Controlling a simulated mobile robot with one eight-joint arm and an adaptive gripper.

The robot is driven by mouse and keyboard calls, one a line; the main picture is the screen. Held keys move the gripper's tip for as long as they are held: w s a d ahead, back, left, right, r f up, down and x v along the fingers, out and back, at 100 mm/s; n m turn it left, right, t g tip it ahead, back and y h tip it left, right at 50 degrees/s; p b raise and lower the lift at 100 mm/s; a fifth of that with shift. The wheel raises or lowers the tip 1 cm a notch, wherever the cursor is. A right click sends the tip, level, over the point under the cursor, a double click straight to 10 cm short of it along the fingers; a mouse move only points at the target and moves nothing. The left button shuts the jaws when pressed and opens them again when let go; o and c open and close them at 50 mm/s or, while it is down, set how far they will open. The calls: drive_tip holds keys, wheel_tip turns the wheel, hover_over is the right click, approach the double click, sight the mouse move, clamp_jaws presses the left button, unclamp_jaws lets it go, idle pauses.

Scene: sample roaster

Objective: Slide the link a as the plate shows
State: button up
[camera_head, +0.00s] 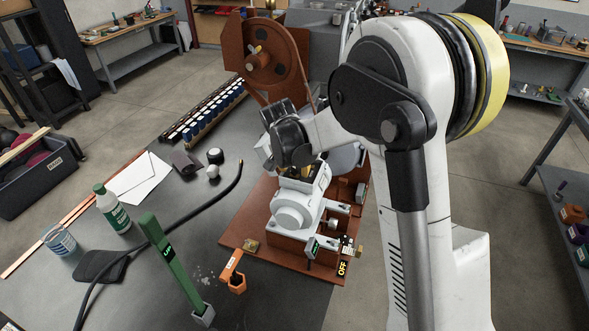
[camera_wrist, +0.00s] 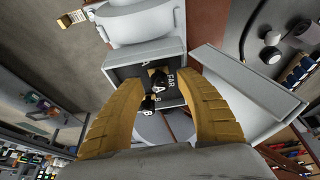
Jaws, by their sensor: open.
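The link sits in a dark recessed panel (camera_wrist: 125,72) lettered A, B and FAR. A second small black piece (camera_wrist: 150,104) lies just below, near a B. I cannot tell whether the fingers touch either piece. In the head view my gripper (camera_head: 308,172) is over the grey-white roaster body (camera_head: 298,208), mostly hidden by my arm. The link and the panel lettering are hidden there.
The roaster stands on a red-brown base (camera_head: 262,225), with a brown wheel housing (camera_head: 265,55) behind. An orange piece (camera_head: 233,272), a green lever (camera_head: 170,262) and an OFF tag (camera_head: 342,268) are in front.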

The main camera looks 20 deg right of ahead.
clamp_jaws()
